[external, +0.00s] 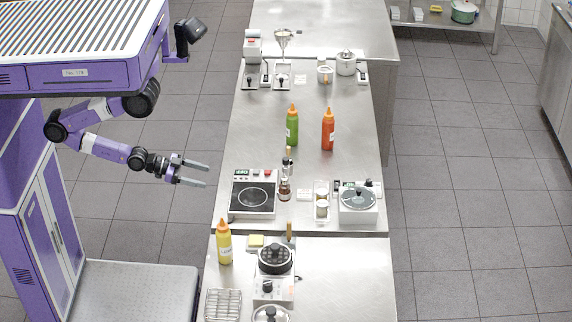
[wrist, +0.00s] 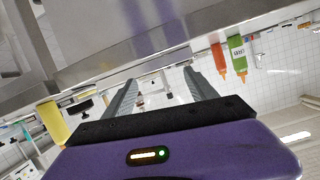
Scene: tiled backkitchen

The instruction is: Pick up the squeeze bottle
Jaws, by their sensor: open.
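Three squeeze bottles stand upright on the steel counters in the external view. A green one (external: 292,128) and a red one (external: 328,130) with orange caps stand at mid-counter, and a yellow one (external: 224,246) stands at the near counter's left edge. In the wrist view, the red bottle (wrist: 219,52) and green bottle (wrist: 236,52) hang inverted at upper right, and the yellow bottle (wrist: 52,122) is at left. My gripper (external: 206,174) is open and empty, left of the counter and apart from all three. Its spread fingers show in the wrist view (wrist: 160,80).
An induction hob (external: 253,197) is on the counter nearest my gripper, with small dark bottles (external: 285,189) beside it. A lidded pan (external: 275,258) and wire rack (external: 223,305) stand near the yellow bottle. Tiled floor (external: 165,225) left of the counter is clear.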

